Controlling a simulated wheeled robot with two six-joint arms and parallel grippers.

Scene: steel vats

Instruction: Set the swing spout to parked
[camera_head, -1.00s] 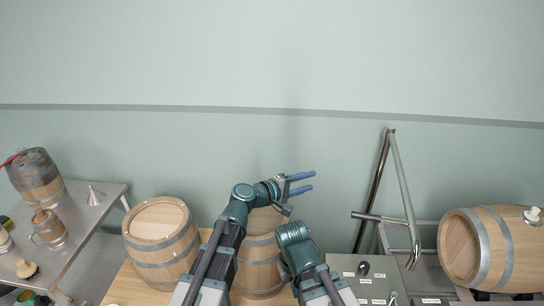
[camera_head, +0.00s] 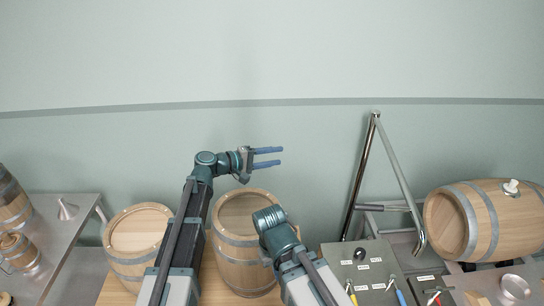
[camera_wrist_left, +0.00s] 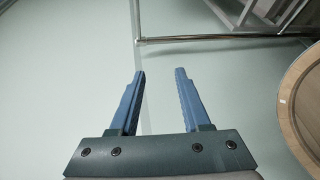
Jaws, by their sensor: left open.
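The swing spout is a tall bent steel pipe (camera_head: 398,178) at the right of the head view. It rises to a peak and slopes down to a curved lower end above a grey control panel (camera_head: 370,272). A short horizontal bar (camera_head: 385,207) crosses it low down. My left gripper (camera_head: 280,156) is open and empty, to the left of the pipe and well apart from it, fingers pointing right. In the left wrist view, the open fingers (camera_wrist_left: 160,74) have nothing between them, and a steel tube (camera_wrist_left: 215,38) runs across beyond them. My right gripper is not visible; only my right arm shows.
A standing barrel (camera_head: 245,245) is below my left gripper, and another (camera_head: 137,240) is further left. A barrel lying on its side (camera_head: 490,222) is right of the pipe. A steel table (camera_head: 65,245) is at far left. The space between my left gripper and the pipe looks clear.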

